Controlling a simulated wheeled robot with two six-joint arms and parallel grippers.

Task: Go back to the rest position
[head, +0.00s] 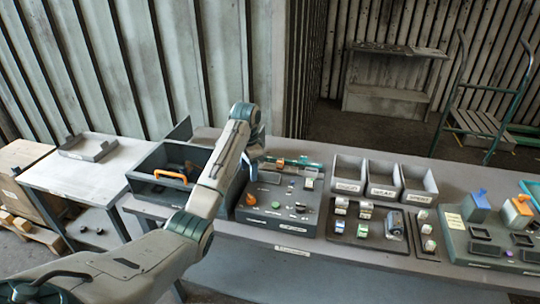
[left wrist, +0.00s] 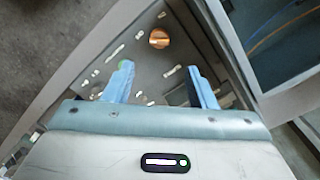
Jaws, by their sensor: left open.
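My left arm reaches in from the lower left of the head view, bends up and folds down over the workbench. My left gripper (head: 254,168) hangs over the back left part of a dark fixture board (head: 268,228), partly hidden by my own forearm. In the left wrist view the two blue fingers of the gripper (left wrist: 161,72) are apart with nothing between them. An orange knob (left wrist: 159,38) on the board lies beyond the fingertips. My right gripper is not in view.
A dark bin (head: 150,160) with an orange handle (head: 171,178) stands left of the board. Grey open boxes (head: 384,192), a tray of small parts (head: 345,236) and another fixture board (head: 462,248) are to the right. A side table (head: 85,172) stands at the left.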

